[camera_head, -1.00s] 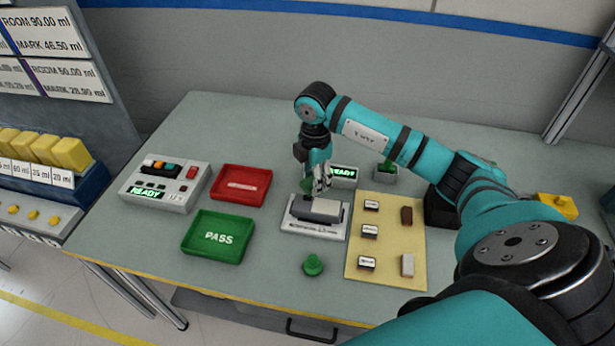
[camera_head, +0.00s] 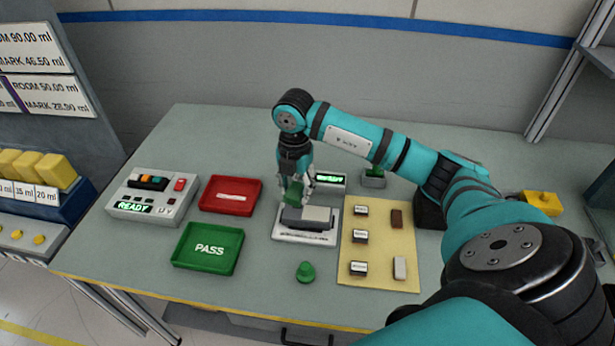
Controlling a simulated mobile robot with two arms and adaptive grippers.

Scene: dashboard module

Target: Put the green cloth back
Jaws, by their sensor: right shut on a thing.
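My right gripper (camera_head: 297,188) points down above the grey module (camera_head: 306,222), which lies on a white base plate near the middle of the table. It is shut on a small green piece, which looks like the green cloth (camera_head: 292,194), just over the module's left rear part. The fingers partly hide the cloth, and I cannot tell whether it touches the module. Another green item (camera_head: 376,170) sits in a small grey holder (camera_head: 374,182) behind and to the right. My left gripper is out of view.
A red tray (camera_head: 231,207) and a green PASS tray (camera_head: 181,262) lie left of the module. A control box (camera_head: 160,190) stands further left. A green knob (camera_head: 305,272) stands in front. A beige mat (camera_head: 380,225) with several small blocks lies right. A small display (camera_head: 331,181) stands behind.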

